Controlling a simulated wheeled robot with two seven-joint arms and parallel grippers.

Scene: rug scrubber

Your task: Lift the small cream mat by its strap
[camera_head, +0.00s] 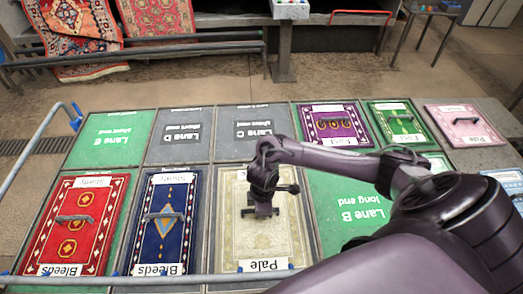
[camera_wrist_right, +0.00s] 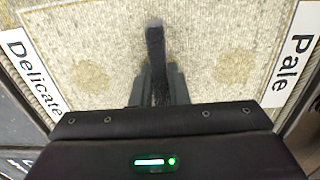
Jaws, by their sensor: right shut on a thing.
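The cream mat (camera_head: 285,235) has a pale patterned field and a "Pale" label along its near edge. It appears to lie flat in its lane, among the long-end places. In the right wrist view the mat (camera_wrist_right: 215,50) fills the background, with "Delicate" at the left and "Pale" at the right. Its dark grey strap (camera_wrist_right: 155,45) stands between the fingers. My right gripper (camera_head: 263,212) is over the middle of the mat, shut on the strap (camera_wrist_right: 157,85). In the head view the gripper hides most of the strap. My left gripper is not in view.
A red mat (camera_head: 90,235) and a blue mat (camera_head: 178,240) with grey straps lie to the left. Purple (camera_head: 334,127), green (camera_head: 398,122) and pink (camera_head: 465,124) mats lie farther back right. A blue-grey rail (camera_head: 45,130) borders the left; another crosses the near edge.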

